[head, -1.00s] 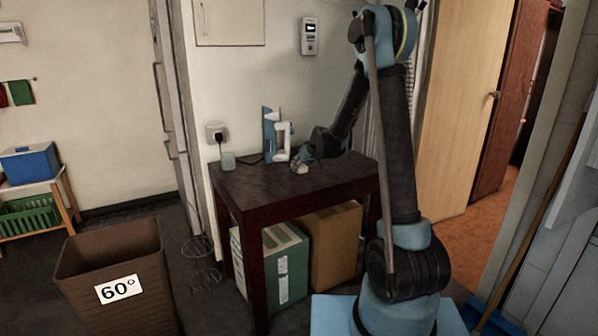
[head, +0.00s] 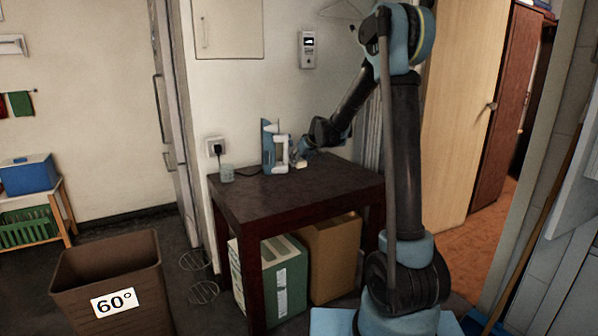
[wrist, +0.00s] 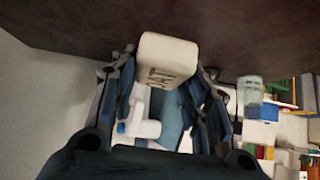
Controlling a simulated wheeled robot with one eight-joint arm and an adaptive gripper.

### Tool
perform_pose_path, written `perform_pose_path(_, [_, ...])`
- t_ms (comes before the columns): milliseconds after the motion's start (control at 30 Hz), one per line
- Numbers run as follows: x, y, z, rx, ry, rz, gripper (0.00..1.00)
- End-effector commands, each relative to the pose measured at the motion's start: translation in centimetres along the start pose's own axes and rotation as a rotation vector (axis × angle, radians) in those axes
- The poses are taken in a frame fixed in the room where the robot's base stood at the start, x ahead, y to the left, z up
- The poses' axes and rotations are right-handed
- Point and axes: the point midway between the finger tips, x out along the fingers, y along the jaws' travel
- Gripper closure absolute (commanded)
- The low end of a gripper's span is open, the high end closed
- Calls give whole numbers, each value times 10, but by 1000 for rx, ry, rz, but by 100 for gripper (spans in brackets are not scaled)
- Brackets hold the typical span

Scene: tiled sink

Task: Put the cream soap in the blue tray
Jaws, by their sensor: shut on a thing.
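The cream soap (wrist: 168,58) is a pale block with dark lettering, held between the fingers in the wrist view. It is a small pale spot in the head view (head: 301,163), close to the tabletop, just right of a blue and white appliance. My gripper (wrist: 166,78) is shut on the soap; in the head view it (head: 306,150) is at the back of the dark table. Whether the soap touches the table is unclear. I cannot make out a blue tray for certain; a blue box (head: 28,175) stands on a shelf at far left.
The dark table (head: 300,195) has free room at its front. The blue and white appliance (head: 269,147) stands upright at its back, with a small glass (head: 227,174) to the left. A brown bin (head: 110,270) stands on the floor; boxes (head: 275,278) sit under the table.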

Motion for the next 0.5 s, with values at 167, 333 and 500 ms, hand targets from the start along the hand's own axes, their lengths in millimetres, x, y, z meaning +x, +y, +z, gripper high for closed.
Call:
perform_pose_path(167, [-10,8,-4,19,0,20,89])
perform_pose_path(333, [-16,48,24,121,0,123,89])
perform_pose_path(500, [-28,106,67,279,0,283,89])
